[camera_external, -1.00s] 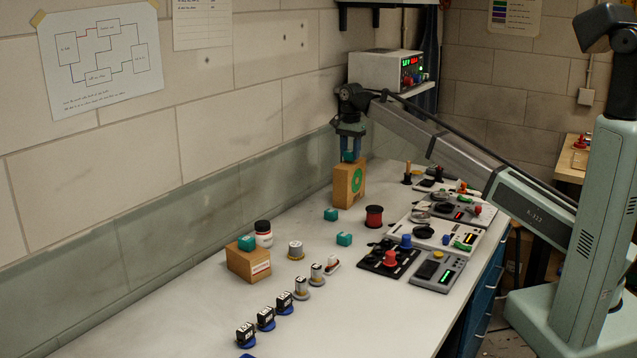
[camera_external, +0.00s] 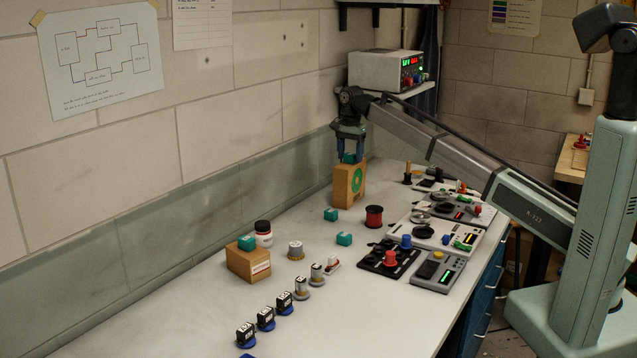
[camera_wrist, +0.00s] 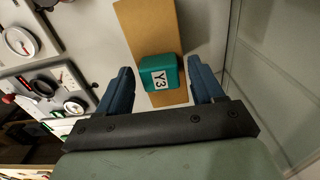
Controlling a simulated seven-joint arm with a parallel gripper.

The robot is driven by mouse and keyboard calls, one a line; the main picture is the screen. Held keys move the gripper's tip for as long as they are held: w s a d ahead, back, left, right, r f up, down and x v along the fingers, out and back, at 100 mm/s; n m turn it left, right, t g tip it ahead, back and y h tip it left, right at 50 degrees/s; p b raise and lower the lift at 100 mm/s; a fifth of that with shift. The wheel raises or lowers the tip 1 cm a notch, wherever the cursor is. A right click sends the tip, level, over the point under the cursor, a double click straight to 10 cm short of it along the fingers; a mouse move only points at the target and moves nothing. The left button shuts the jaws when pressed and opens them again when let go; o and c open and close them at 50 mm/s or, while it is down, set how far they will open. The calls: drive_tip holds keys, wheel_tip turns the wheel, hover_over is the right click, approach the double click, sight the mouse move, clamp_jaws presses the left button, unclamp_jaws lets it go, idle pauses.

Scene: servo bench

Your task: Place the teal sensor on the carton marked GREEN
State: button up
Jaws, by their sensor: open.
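A teal sensor (camera_wrist: 158,70) marked Y3 rests on top of a brown carton (camera_wrist: 150,24). In the external view this carton (camera_external: 343,190) stands upright near the wall, with a green ring on one face and the teal sensor (camera_external: 348,157) on its top. My gripper (camera_external: 350,159) is open just above the carton. In the wrist view its blue fingers (camera_wrist: 162,86) stand on either side of the sensor, apart from it. Other teal sensors lie on the bench (camera_external: 331,215) and (camera_external: 344,239), and one sits on a second carton (camera_external: 246,243).
Panels with knobs and dials (camera_external: 420,235) line the right side of the bench. The wall is close behind the carton.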

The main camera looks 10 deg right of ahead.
sight(350, 154)
wheel_tip(350, 154, up, 12)
idle(0.6)
drive_tip(key=shift+r, duration=0.1)
